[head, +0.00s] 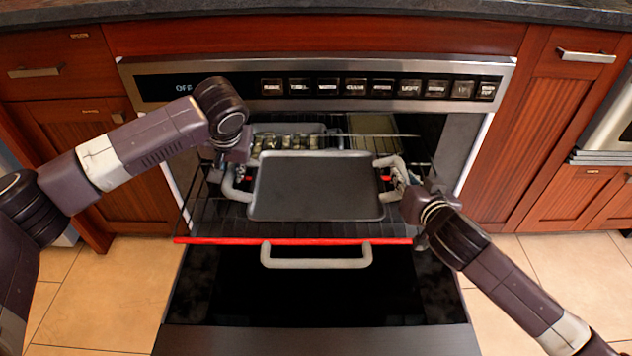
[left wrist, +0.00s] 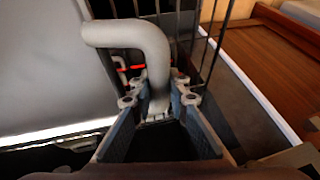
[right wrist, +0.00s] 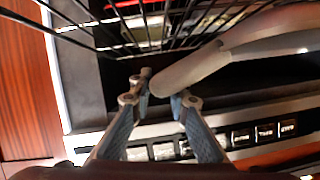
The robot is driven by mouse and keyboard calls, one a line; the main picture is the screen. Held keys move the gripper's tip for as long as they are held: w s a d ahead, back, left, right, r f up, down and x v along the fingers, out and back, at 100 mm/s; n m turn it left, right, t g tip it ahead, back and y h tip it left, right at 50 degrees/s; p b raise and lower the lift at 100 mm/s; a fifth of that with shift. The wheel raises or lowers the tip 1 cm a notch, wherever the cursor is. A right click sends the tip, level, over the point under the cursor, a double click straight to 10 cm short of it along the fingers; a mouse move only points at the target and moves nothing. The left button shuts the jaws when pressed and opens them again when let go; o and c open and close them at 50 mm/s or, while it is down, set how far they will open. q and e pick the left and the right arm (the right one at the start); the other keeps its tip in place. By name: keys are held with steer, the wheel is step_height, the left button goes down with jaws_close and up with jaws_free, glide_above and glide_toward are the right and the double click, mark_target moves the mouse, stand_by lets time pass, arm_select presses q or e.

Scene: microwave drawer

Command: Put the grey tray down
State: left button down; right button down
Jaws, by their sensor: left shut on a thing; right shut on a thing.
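The grey tray (head: 318,187) is a flat dark-grey pan with a light-grey handle at each end. It lies level in the head view, over the pulled-out wire rack; I cannot tell whether it touches the rack. My left gripper (head: 224,172) is shut on the tray's left handle, which curves between the fingers in the left wrist view (left wrist: 128,36). My right gripper (head: 403,180) is at the tray's right handle (head: 390,163) and shut on it. That handle's end also shows at the fingertips in the right wrist view (right wrist: 190,72). The arms hide parts of both handles.
The wire rack (head: 205,222) has a red front bar (head: 290,241). Below it is the open oven door (head: 300,300) with a grey handle (head: 316,261). Other items sit deeper in the oven, behind the tray. Wooden cabinets (head: 530,140) flank the oven.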

arm_select(q)
steer(key=shift+r, duration=0.15)
arm_select(e)
steer(key=shift+r, duration=0.15)
